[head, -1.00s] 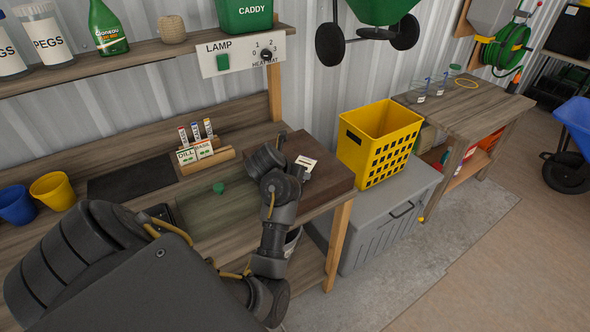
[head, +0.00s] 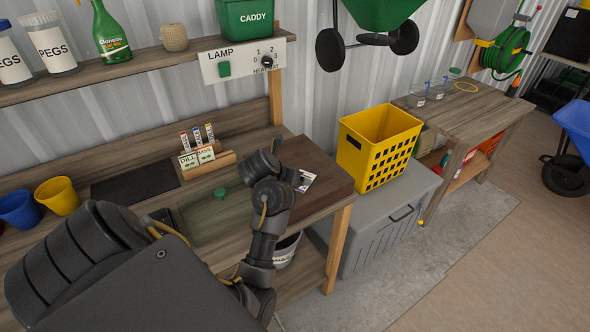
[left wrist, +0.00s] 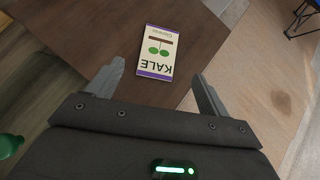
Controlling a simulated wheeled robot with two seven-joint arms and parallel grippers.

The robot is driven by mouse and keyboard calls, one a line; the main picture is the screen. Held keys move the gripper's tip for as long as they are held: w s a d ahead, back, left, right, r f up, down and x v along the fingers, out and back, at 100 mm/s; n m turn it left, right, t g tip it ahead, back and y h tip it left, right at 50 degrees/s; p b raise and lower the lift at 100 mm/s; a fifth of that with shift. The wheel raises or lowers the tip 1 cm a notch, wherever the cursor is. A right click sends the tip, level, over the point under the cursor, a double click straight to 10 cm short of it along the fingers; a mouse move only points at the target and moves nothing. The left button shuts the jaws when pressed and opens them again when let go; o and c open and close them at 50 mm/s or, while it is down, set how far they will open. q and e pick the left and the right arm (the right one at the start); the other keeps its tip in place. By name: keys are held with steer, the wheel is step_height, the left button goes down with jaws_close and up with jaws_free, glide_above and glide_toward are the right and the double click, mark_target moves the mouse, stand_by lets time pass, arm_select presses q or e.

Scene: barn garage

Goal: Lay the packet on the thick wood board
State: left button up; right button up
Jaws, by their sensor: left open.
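The packet, a pale KALE seed packet with purple ends (left wrist: 157,52), lies face up on the dark brown thick wood board (left wrist: 95,30). My left gripper (left wrist: 160,72) is open, with one finger on each side of the packet's near end and a gap to each. In the head view its fingers are hidden behind my arm. My right gripper is in neither view.
A seed rack (head: 207,157) holding DILL and BASIL packets stands left of the board. A yellow crate (head: 378,145) sits on a grey storage box (head: 375,232) to the right. Blue and yellow pots (head: 57,196) stand at the far left. A shelf (head: 150,62) runs above the bench.

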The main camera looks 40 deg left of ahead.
arm_select(q)
steer(key=a+p+v, duration=0.1)
steer(key=p+v, duration=0.1)
steer(key=v, duration=0.5)
steer(key=shift+d, duration=0.5)
steer(key=shift+s, duration=0.1)
